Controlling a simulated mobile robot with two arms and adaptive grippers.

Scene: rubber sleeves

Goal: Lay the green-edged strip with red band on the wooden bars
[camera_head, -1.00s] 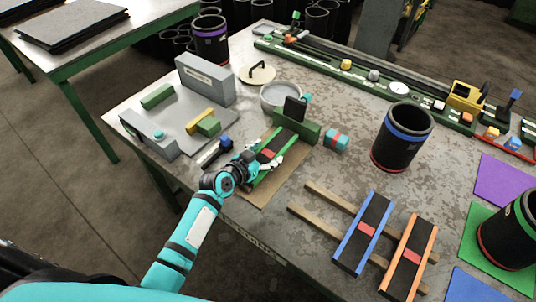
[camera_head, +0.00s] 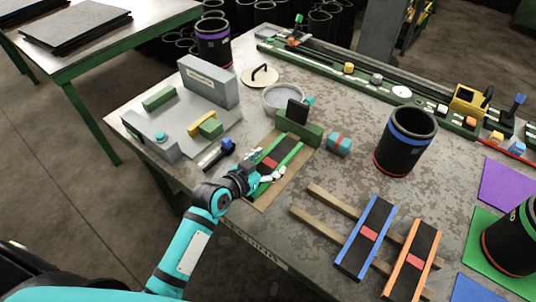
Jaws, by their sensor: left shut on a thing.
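The green-edged strip (camera_head: 285,149) is dark with a red band and lies along a brown board near the table's front edge, its far end near a green block. My left gripper (camera_head: 262,177) is shut on the near end of the strip, and its fingers partly hide that end. I cannot tell whether the strip is clear of the board. Two wooden bars (camera_head: 323,226) lie on the table to the right. A blue-edged strip (camera_head: 367,235) and an orange-edged strip (camera_head: 412,260), each with a red band, lie across them. My right gripper is not in view.
The green block (camera_head: 300,128) stands at the board's (camera_head: 265,200) far end, with a teal-and-red block (camera_head: 339,144) beside it. A black cylinder with a blue band (camera_head: 406,140) stands behind the bars. The bars' left ends are bare.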

